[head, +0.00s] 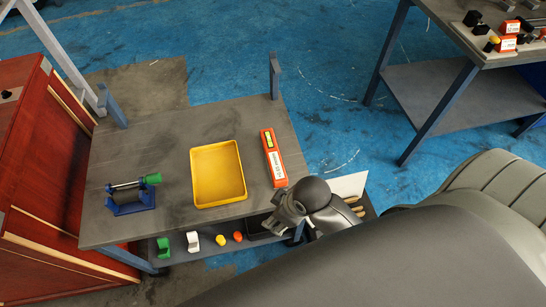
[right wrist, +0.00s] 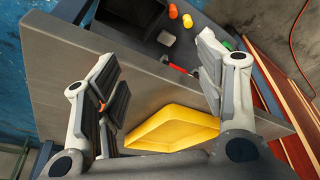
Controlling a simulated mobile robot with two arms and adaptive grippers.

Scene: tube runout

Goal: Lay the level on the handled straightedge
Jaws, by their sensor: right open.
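The level (head: 277,172), an orange-red bar with a yellow-green vial and a white label, lies on the grey table right of the yellow tray. A metal bar with a green end (head: 128,184) rests across a blue stand at the table's left; I take it for the handled straightedge, though I cannot be sure. My right gripper (head: 283,214) is at the table's front right, just below the level's near end. In the right wrist view its fingers (right wrist: 160,85) are wide apart with nothing held between them. My left gripper is not in view.
The yellow tray (head: 218,198) stands empty between level and blue stand. A lower shelf holds a green piece (head: 163,246), a white piece (head: 193,241), a yellow piece (head: 221,240) and an orange piece (head: 237,236). A red cabinet (head: 45,150) borders the left. The table's back is clear.

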